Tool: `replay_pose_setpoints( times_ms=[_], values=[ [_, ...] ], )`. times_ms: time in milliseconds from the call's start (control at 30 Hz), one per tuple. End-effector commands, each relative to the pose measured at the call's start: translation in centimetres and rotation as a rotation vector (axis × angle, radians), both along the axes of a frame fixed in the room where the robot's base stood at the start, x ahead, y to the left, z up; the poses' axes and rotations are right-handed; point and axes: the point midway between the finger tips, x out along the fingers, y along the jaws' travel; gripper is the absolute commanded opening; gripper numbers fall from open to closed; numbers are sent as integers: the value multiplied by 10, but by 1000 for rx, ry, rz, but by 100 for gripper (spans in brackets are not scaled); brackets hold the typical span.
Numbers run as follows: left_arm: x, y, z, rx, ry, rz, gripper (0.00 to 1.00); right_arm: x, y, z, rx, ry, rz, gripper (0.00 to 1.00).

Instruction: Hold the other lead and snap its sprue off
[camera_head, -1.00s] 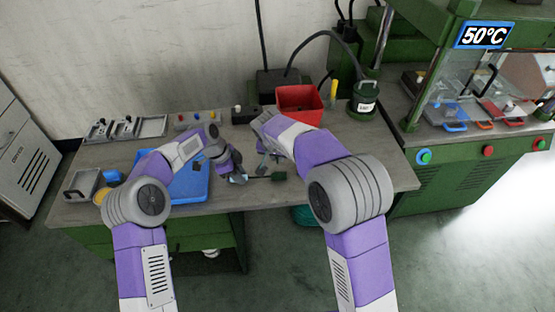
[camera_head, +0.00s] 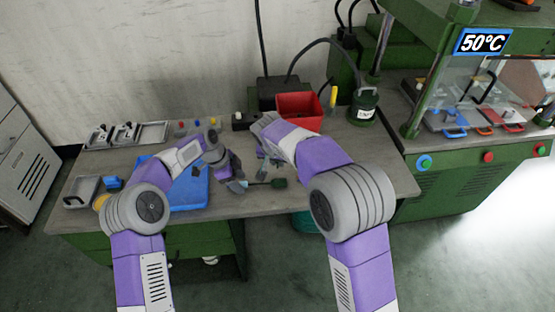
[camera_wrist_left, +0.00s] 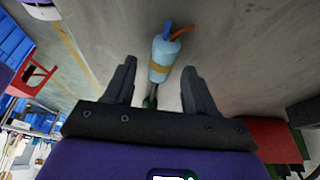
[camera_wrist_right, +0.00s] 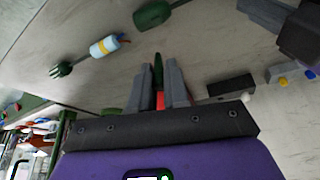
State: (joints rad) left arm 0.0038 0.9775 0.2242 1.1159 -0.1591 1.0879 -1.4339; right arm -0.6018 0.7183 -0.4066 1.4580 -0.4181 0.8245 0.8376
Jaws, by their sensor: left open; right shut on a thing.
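A lead's light blue cylinder with an orange-yellow band (camera_wrist_left: 160,60) lies in front of my left gripper (camera_wrist_left: 158,85). Blue and orange wires leave its far end, and a thin green part is at its near end. The left gripper is open, its fingers on either side of the near end and not visibly gripping it. A pale blue cylinder (camera_wrist_right: 105,47) with a yellow band and a dark green forked end (camera_wrist_right: 62,69) also shows in the right wrist view. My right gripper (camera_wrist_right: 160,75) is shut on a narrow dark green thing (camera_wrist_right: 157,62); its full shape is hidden.
A dark green block on a thin stem (camera_head: 280,183) lies on the bench near the left gripper. A red bin (camera_head: 300,105) and a green canister (camera_head: 364,105) stand behind. A blue tray (camera_head: 185,195) lies left. The press (camera_head: 440,140) is at right.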

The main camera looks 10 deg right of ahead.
Motion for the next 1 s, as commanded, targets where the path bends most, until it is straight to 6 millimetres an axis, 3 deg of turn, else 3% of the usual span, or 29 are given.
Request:
replay_pose_setpoints(
  times_ms=[500,700,1000],
  values=[
    [4,37,91,-1,-5,2,56,0,0,0,0,0,0,0],
    [3,43,105,-1,-2,0,56,0,0,0,0,0,0,0],
    [3,44,106,0,-2,1,56,0,0,0,0,0,0,0]
  ],
)
